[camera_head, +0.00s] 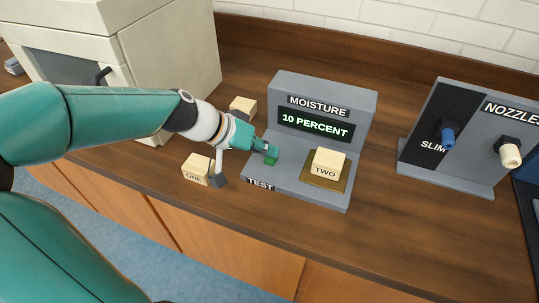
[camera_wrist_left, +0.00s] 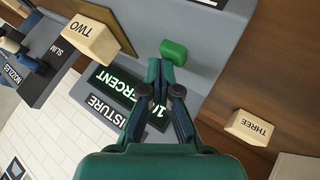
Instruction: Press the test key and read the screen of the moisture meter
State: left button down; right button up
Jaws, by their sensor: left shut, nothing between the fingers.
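The grey moisture meter (camera_head: 361,108) stands on the wooden counter. Its lit screen (camera_head: 315,124) reads "10 PERCENT" in green. The green test key (camera_head: 271,160) sits on the meter's base above the "TEST" label (camera_head: 260,184); it also shows in the left wrist view (camera_wrist_left: 174,50). My left gripper (camera_head: 266,147) is shut and empty, its fingertips right at the key; I cannot tell whether they touch it. The block marked TWO (camera_head: 327,163) lies on the meter's brownish plate (camera_head: 309,179). My right gripper is not in view.
Block ONE (camera_head: 195,170) lies left of the meter under my left wrist. Block THREE (camera_wrist_left: 249,127) lies beside the meter. A cream cabinet (camera_head: 165,50) stands at the left. A nozzle rack (camera_head: 455,180) stands at the right, with free counter between it and the meter.

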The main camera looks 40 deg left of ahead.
pick_arm(q)
jog(key=shift+r+p, duration=0.6)
jog(key=shift+r, duration=0.3)
jog(key=shift+r+p, duration=1.8)
jog(key=shift+r, duration=0.75)
